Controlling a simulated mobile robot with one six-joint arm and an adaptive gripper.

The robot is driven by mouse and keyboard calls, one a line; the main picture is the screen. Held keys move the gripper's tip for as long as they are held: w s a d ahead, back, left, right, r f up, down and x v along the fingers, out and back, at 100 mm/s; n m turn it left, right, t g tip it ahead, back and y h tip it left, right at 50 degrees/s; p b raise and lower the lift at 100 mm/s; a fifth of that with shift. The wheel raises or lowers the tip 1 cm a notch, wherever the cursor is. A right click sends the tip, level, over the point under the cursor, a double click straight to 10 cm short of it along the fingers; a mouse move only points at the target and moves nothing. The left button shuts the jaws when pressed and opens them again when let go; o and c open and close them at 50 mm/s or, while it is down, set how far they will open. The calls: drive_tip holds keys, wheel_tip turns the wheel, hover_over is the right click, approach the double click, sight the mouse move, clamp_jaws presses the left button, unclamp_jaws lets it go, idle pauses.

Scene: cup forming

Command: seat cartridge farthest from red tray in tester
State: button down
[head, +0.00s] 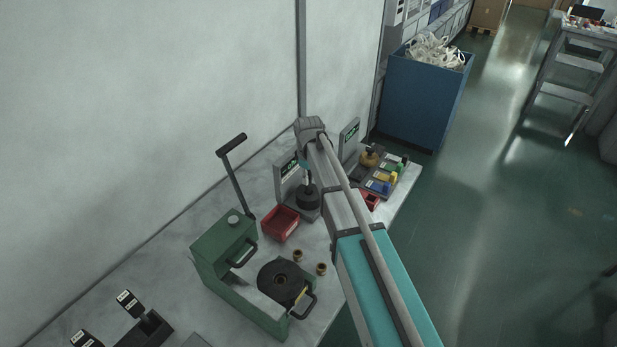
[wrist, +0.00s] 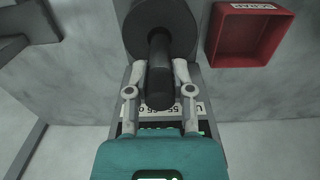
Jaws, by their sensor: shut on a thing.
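My gripper (wrist: 160,88) is shut on a dark upright cylinder (wrist: 160,72) in the wrist view. The cylinder rises from a round black body (wrist: 137,28); both stand at a grey unit with a lit green display (head: 287,173). In the head view the round black body (head: 307,200) sits on that unit's base, and my arm partly hides it. I cannot tell whether the held part is a cartridge. The red tray (head: 281,224) is beside the unit, and shows at upper right in the wrist view (wrist: 247,38). Two small brass pieces (head: 298,255) (head: 321,268) stand near the press.
A green press (head: 225,245) with a long lever and a black round plate (head: 281,280) stands in front. A second display unit (head: 349,138), a rack of coloured parts (head: 382,177) and a red bin (head: 369,200) are to the right. The wall is close behind the bench.

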sight(308, 186)
drive_tip(key=shift+f+b, duration=2.15)
drive_tip(key=shift+f, duration=0.1)
drive_tip(key=shift+c, duration=2.1)
unclamp_jaws()
drive_tip(key=shift+r, duration=0.2)
wheel_tip(308, 186, up, 11)
drive_tip(key=p, duration=1.1)
drive_tip(key=shift+r, duration=0.1)
drive_tip(key=s+d+m, duration=0.5)
drive_tip(key=s+d, duration=0.3)
drive_tip(key=s, duration=0.3)
drive_tip(key=s+d+m, duration=0.6)
drive_tip(key=s+d, duration=0.3)
drive_tip(key=s, duration=0.2)
drive_tip(key=shift+s, duration=0.35)
